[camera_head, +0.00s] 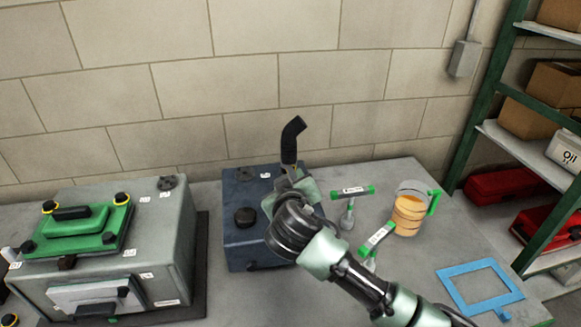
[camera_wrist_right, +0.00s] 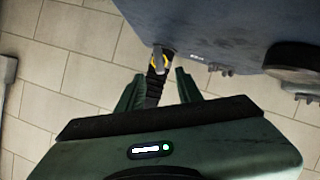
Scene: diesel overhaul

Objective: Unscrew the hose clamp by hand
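A black bent hose (camera_head: 292,140) rises from the top of the dark blue block (camera_head: 240,190). In the right wrist view the hose (camera_wrist_right: 153,92) shows between my fingers. My right gripper (camera_head: 290,176) is at the hose's lower part. In the right wrist view my right gripper (camera_wrist_right: 159,75) is open, with gaps beside the hose and the clamp just past the fingertips. My left gripper is not in view.
A grey machine with a green cover (camera_head: 75,230) stands left on the table. Right of the blue block are green-ended tools (camera_head: 352,191), a jug of orange liquid (camera_head: 409,210) and a blue frame (camera_head: 480,288). A shelf (camera_head: 510,150) stands at the right.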

